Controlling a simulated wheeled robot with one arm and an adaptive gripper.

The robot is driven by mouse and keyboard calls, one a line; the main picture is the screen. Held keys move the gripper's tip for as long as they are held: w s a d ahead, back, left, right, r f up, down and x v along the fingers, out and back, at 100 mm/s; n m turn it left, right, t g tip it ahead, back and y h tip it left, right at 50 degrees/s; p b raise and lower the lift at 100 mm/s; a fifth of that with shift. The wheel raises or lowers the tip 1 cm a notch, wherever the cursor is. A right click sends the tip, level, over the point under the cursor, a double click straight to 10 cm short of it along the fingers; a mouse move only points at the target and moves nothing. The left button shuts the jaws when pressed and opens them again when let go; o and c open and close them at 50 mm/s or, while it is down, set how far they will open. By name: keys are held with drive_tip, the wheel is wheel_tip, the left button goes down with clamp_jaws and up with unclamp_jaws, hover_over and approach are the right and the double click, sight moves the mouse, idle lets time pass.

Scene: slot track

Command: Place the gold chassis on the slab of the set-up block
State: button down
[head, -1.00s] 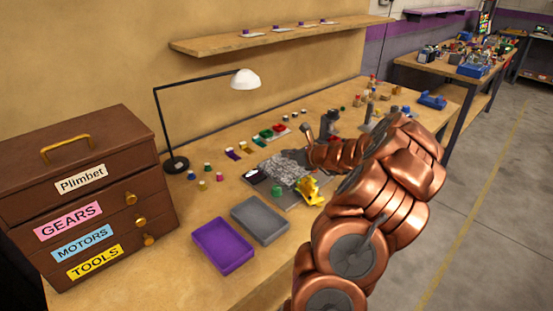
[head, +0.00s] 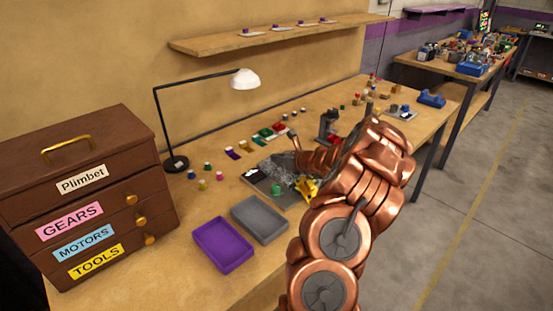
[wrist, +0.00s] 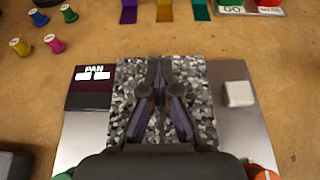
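The gold chassis (wrist: 164,10) appears to be the gold-yellow strip at the top edge of the wrist view, between a purple strip and a teal one. In the head view it lies on the bench (head: 245,147) beyond the set-up block. The set-up block (wrist: 90,135) is a grey metal plate under my gripper. Its speckled grey slab (wrist: 200,75) fills the middle and also shows in the head view (head: 278,168). My gripper (wrist: 160,68) is over the slab, fingertips together, with nothing visible between them. Its height above the slab is unclear.
A dark PAN panel (wrist: 88,95) and a white block (wrist: 238,94) flank the slab. A green knob (head: 277,189) and a yellow part (head: 308,186) stand at the block's near side. Purple (head: 223,245) and grey (head: 260,219) trays lie nearer. Small spools (wrist: 20,46) stand left.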

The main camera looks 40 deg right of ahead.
drive_tip(key=shift+s+f, duration=0.1)
drive_tip(key=shift+f, duration=0.45)
drive_tip(key=shift+f, duration=0.15)
drive_tip(key=c, duration=1.3)
unclamp_jaws()
drive_tip(key=shift+s+a+f, duration=0.1)
drive_tip(key=shift+f, duration=0.05)
drive_tip(key=shift+c, duration=0.2)
drive_tip(key=o, duration=0.3)
drive_tip(key=shift+s+r, duration=0.15)
drive_tip(key=shift+r, duration=0.4)
drive_tip(key=o, duration=0.8)
drive_tip(key=v, duration=1)
drive_tip(key=shift+s+r+b, duration=0.1)
drive_tip(key=shift+r+b, duration=0.25)
drive_tip(key=shift+r, duration=0.15)
drive_tip(key=shift+s+r, duration=0.25)
drive_tip(key=shift+s, duration=0.25)
